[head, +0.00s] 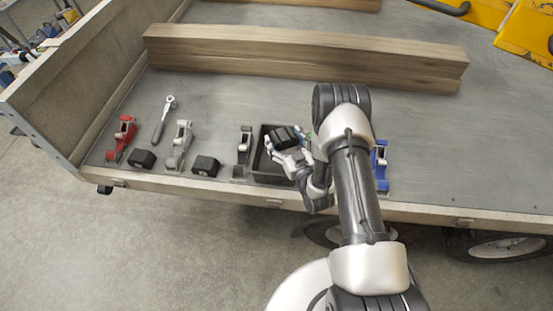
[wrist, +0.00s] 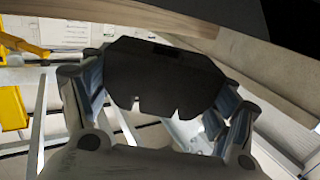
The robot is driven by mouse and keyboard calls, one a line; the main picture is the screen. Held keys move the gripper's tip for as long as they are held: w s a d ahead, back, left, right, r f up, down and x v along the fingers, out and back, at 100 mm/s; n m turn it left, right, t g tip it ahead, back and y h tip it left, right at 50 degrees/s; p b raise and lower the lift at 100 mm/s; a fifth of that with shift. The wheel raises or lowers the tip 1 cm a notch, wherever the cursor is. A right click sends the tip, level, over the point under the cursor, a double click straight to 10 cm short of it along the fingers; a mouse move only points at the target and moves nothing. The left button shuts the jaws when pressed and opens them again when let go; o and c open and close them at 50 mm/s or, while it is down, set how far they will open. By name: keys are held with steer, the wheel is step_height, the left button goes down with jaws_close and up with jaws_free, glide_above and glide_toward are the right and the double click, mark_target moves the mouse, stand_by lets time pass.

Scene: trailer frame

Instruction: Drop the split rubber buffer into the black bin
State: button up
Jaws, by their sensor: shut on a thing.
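My gripper (head: 284,142) is shut on a black rubber buffer (head: 284,136) and holds it over the black bin (head: 260,176). In the wrist view the buffer (wrist: 160,75) sits between both fingers of my gripper (wrist: 157,92), with jagged notches along its lower edge. The bin is a small dark open box near the trailer's front edge; my gripper hides part of it. How high the buffer is above the bin is hard to tell. Two other black buffers lie on the bed, one at the left (head: 142,159) and one nearer the bin (head: 205,165).
A red clamp (head: 122,138), a grey clamp (head: 180,145), another grey clamp (head: 243,152) and a ratchet (head: 164,118) lie left of the bin. A blue clamp (head: 380,165) is to the right, partly behind my arm. Wooden beams (head: 300,55) lie behind. The bed at far right is clear.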

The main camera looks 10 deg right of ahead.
steer(key=o, duration=1.3)
steer(key=v, duration=1.2)
